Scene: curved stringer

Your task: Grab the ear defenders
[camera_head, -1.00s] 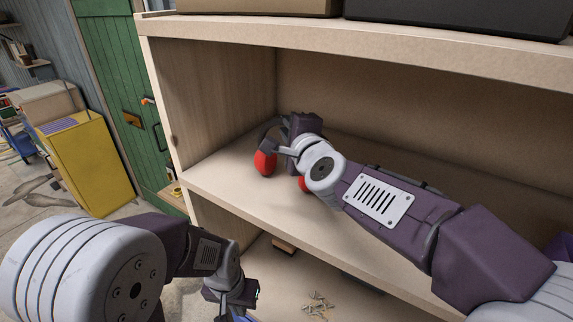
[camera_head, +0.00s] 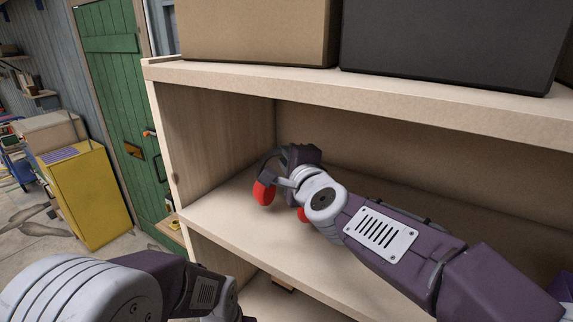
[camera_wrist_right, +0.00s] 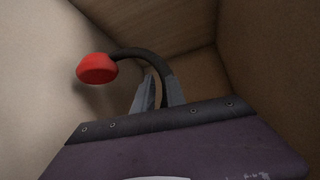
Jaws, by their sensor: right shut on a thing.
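The ear defenders have red cups and a dark band. In the head view, one red cup (camera_head: 263,193) shows at the left of my right wrist, and part of the other (camera_head: 302,214) shows below it. My right gripper (camera_head: 281,177) is shut on the band inside the shelf bay. In the right wrist view, the black band (camera_wrist_right: 128,53) curves from a red cup (camera_wrist_right: 97,68) down to the gripper fingers (camera_wrist_right: 158,92). The wrist hides part of the ear defenders. I cannot tell whether the cups touch the shelf board. My left gripper is out of frame below.
The wooden shelf board (camera_head: 230,230) is otherwise clear. Its left side panel (camera_head: 215,135) is close to the ear defenders. A board (camera_head: 350,88) above carries a brown box (camera_head: 255,30) and a black box (camera_head: 450,45). A yellow cabinet (camera_head: 80,195) stands at the left.

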